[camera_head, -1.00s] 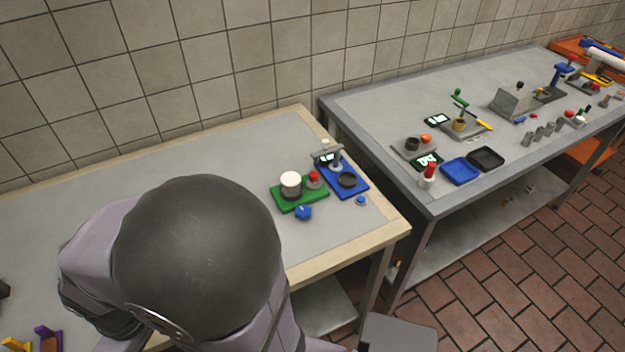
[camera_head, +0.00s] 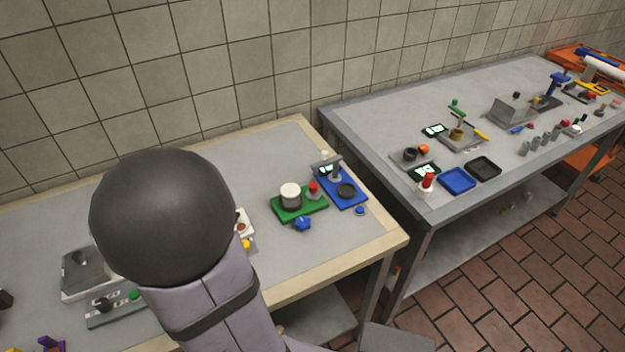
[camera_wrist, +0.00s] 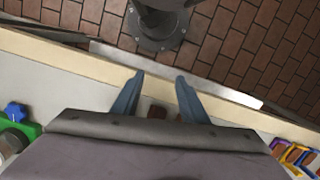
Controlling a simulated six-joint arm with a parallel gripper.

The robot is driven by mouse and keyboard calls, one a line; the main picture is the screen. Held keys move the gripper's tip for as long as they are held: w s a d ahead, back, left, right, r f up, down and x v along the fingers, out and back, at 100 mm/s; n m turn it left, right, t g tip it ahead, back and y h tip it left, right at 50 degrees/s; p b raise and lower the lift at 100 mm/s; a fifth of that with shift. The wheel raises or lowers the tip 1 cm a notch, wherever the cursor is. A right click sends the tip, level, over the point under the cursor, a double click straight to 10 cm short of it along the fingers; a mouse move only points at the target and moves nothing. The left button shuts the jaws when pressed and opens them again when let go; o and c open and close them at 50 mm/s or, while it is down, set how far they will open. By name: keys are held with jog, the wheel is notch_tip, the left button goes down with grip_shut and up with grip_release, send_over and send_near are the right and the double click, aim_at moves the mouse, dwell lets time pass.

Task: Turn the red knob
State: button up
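A small red knob (camera_head: 314,187) stands on the right part of a green base (camera_head: 300,207) on the near table, beside a white-topped round container (camera_head: 290,195). In the wrist view the corner of the green base (camera_wrist: 36,129) and a blue knob (camera_wrist: 15,111) show at the left edge; the red knob cannot be made out there. My gripper (camera_wrist: 160,76) shows two blue-grey fingers spread apart with nothing held between them. It is over the near table's front edge, away from the green base. In the head view my arm hides it.
A blue base (camera_head: 352,200) with a dark round dish adjoins the green base. The blue knob (camera_head: 302,223) is in front. A silver device (camera_head: 84,272) and a panel with a green button (camera_head: 133,295) lie left. A second table (camera_head: 480,100) holds trays and tools.

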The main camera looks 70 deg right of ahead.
aim_at(313, 185)
jog(key=s+d+m, duration=0.2)
jog(key=s+d, duration=0.1)
jog(key=d, duration=0.5)
jog(key=s+d+m+p, duration=0.1)
jog(key=s+d+m, duration=0.2)
jog(key=d, duration=0.5)
jog(key=s+d+m+p, duration=0.1)
jog(key=s+d+m, duration=0.2)
jog(key=d, duration=0.4)
jog(key=shift+d+t+h, duration=0.4)
jog(key=shift+m+h, duration=0.4)
jog(key=shift+h, duration=0.3)
jog(key=d, duration=0.4)
jog(key=d+r, duration=0.1)
jog(key=d, duration=0.1)
jog(key=shift+w+d+r, duration=0.1)
jog(key=shift+d, duration=0.15)
jog(key=w+d+r+m+h, duration=0.1)
jog(key=d+r+m+h, duration=0.1)
jog(key=d+r, duration=0.3)
jog(key=d+h, duration=0.1)
jog(key=d, duration=0.3)
jog(key=shift+w+d+r+t, duration=0.3)
jog(key=shift+w+r, duration=0.1)
jog(key=shift+f, duration=0.1)
jog(key=shift+p+x, duration=1.25)
jog(key=shift+x, duration=2.35)
jog(key=shift+c, duration=0.6)
grip_shut()
